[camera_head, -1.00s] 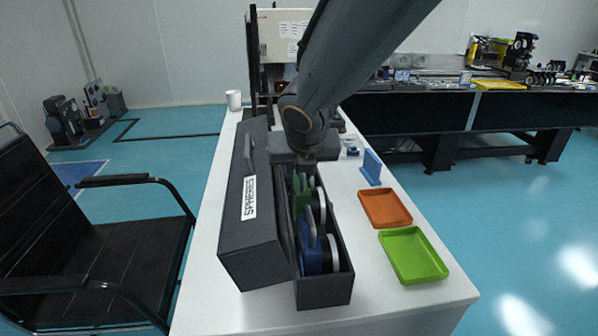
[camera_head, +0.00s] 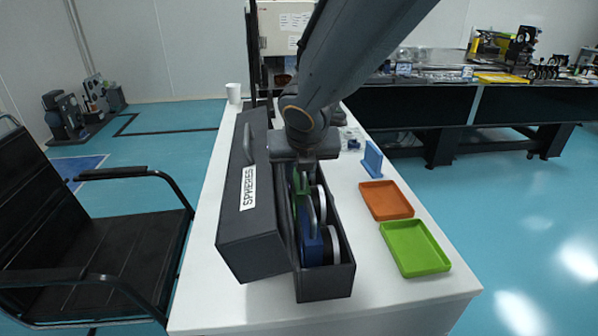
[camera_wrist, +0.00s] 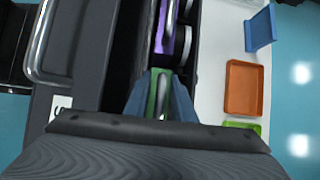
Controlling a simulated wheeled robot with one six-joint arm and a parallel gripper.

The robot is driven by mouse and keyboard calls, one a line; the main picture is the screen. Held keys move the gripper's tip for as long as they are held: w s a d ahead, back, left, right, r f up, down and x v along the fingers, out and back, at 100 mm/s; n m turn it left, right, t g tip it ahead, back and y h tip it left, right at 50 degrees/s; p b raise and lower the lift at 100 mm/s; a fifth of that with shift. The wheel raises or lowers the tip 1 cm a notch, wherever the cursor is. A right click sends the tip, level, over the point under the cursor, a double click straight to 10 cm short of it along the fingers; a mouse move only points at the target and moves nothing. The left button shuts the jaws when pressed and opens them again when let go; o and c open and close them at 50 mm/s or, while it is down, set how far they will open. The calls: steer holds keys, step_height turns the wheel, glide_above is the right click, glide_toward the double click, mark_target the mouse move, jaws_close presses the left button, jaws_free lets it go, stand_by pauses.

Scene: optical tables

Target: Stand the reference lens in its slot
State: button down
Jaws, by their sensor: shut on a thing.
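My gripper (camera_head: 305,169) is over the open dark case (camera_head: 326,286), pointing down into its slots. In the wrist view its blue-grey fingers (camera_wrist: 162,98) are shut around the upper part of a green lens holder (camera_wrist: 152,90), which sits low in the case row. The green holder also shows in the head view (camera_head: 299,184). A blue lens holder (camera_head: 311,248) with a round lens stands upright in the front of the case. A purple holder (camera_wrist: 183,42) shows beyond my fingers. I cannot tell which lens is the reference one. The lower part of the green holder is hidden.
The case lid (camera_head: 250,222), labelled SPHERES, stands along the left side. An orange tray (camera_head: 387,199), a green tray (camera_head: 414,248) and a blue stand (camera_head: 371,160) lie to the right on the white table (camera_head: 205,280). A white cup (camera_head: 233,92) stands behind.

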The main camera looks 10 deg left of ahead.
steer(key=shift+f, duration=0.35)
steer(key=c, duration=0.6)
jaws_free()
stand_by(0.3)
steer(key=shift+r, duration=0.25)
step_height(320, 180, up, 6)
steer(key=p, duration=0.7)
steer(key=shift+a+f, duration=0.1)
steer(key=shift+a, duration=0.05)
steer(key=shift+r+p, duration=1.4)
steer(key=shift+p, duration=0.45)
